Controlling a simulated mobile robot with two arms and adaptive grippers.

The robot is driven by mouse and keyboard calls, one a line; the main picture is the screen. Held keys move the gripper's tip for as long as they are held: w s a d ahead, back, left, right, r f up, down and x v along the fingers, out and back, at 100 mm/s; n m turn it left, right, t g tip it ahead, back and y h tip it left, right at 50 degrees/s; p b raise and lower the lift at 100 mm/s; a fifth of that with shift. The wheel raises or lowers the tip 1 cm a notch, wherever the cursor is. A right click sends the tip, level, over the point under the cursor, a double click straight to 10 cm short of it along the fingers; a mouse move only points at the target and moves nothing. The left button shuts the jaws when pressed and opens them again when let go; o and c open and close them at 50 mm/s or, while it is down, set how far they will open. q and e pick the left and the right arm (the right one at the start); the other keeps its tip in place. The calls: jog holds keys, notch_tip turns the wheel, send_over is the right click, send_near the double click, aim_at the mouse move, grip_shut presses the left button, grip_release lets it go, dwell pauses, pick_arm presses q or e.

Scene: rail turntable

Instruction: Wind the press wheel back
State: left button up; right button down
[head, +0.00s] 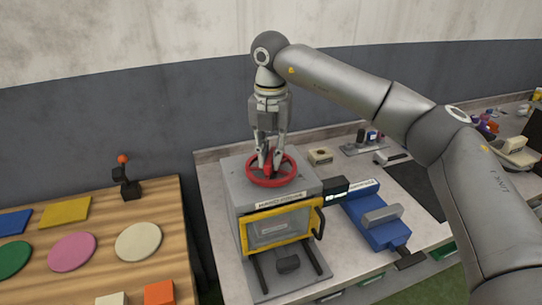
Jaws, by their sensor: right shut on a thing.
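The press wheel (287,181) is a red ring lying flat on top of a grey box-shaped press (232,185). The press has a yellow-framed front window (275,231) with a black handle at its right. My right gripper (268,163) points straight down over the wheel. Its fingers are shut on a red part at the wheel's middle. The fingers hide some of the wheel's centre. My left gripper is not in view.
A blue vise-like tool (375,225) stands on the bench right of the press. Small items lie behind the press along the wall.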

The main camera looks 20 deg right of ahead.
jog(key=n, duration=0.6)
jog(key=shift+r+b, duration=0.1)
jog(key=shift+b, duration=0.2)
jog(key=n, duration=0.6)
jog(key=shift+n, duration=0.4)
jog(key=n, duration=1)
jog(key=shift+p, duration=0.4)
jog(key=c, duration=1.4)
grip_release()
